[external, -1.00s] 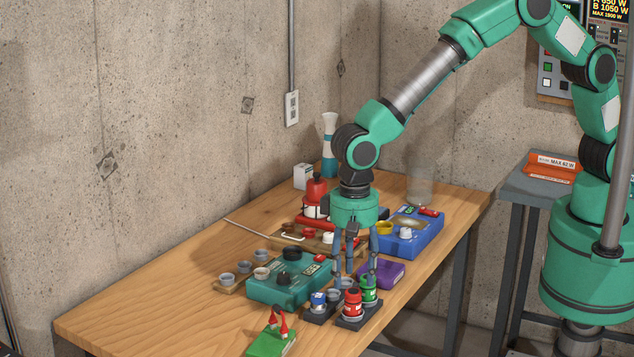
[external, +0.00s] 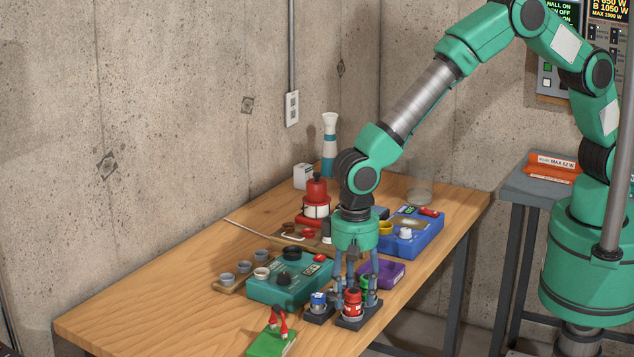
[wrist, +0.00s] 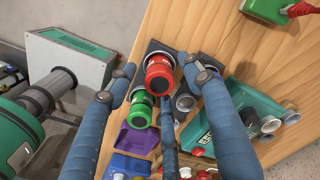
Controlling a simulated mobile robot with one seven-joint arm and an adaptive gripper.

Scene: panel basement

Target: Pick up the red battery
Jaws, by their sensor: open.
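The red battery (external: 352,303) stands upright in a dark holder (external: 350,323) near the front edge of the table. In the wrist view the red battery (wrist: 160,74) shows between the fingertips of my gripper (wrist: 162,84). My gripper (external: 356,288) points down at the holder, its blue fingers spread, open and empty. A green battery (wrist: 141,110) stands beside the red one in the same holder, partly hidden by a finger in the external view. Whether any finger touches the red battery, I cannot tell.
A blue-and-white battery (external: 318,300) stands in another dark holder just left. A teal box (external: 280,290), a purple tray (external: 388,273) and a green block with red clips (external: 268,343) are close by. The table's left part is clear.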

